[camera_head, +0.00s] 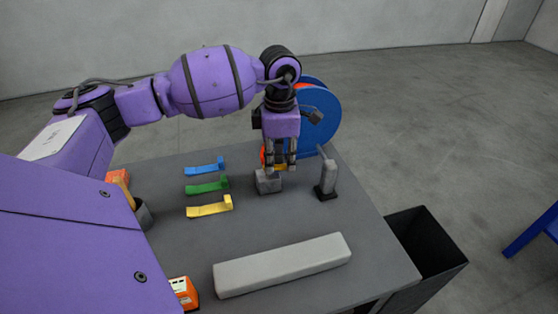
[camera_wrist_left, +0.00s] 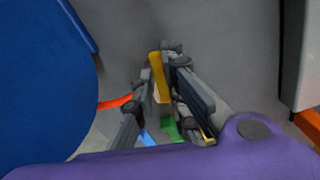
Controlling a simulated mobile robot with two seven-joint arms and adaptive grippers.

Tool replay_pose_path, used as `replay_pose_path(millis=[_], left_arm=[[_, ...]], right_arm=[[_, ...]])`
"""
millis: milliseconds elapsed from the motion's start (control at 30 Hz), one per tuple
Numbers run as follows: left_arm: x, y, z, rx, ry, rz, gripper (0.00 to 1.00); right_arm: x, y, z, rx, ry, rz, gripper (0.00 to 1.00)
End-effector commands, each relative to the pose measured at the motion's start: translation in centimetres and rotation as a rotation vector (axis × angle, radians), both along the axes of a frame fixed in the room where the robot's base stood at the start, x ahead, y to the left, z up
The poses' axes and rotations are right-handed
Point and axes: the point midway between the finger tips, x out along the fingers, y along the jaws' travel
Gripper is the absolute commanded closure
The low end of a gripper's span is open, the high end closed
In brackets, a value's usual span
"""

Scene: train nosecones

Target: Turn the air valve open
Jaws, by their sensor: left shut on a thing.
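The air valve appears as a small grey block (camera_head: 268,182) on the table, with a yellow lever (camera_wrist_left: 156,75) showing in the left wrist view. My left gripper (camera_head: 280,165) points down at the valve, just in front of the blue reel. In the left wrist view my left gripper's fingers (camera_wrist_left: 163,90) are closed around the yellow lever. The fingers hide part of the lever, so its exact angle is hard to tell. My right gripper is not in view.
A blue reel (camera_head: 325,118) with an orange hose (camera_wrist_left: 115,102) stands close behind the gripper. A grey post on a dark base (camera_head: 327,180) stands right of the valve. Blue (camera_head: 205,167), green (camera_head: 208,186) and yellow (camera_head: 209,207) brackets lie left. A long grey bar (camera_head: 283,265) lies in front.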

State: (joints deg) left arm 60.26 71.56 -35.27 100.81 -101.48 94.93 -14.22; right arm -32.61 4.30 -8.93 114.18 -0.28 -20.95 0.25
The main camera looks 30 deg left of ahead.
Motion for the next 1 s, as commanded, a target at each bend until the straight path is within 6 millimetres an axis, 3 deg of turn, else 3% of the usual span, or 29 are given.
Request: replay_pose_path(millis=[400, 967, 1000], left_arm=[[0.46, 0.40, 0.09, 0.000, -0.001, 0.195, 1.00], [0.53, 0.48, 0.06, 0.000, -0.001, 0.225, 1.00], [0.53, 0.48, 0.06, 0.000, -0.001, 0.225, 0.85]], right_arm=[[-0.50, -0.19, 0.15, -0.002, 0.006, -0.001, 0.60], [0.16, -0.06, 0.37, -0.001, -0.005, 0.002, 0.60], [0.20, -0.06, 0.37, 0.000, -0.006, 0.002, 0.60]])
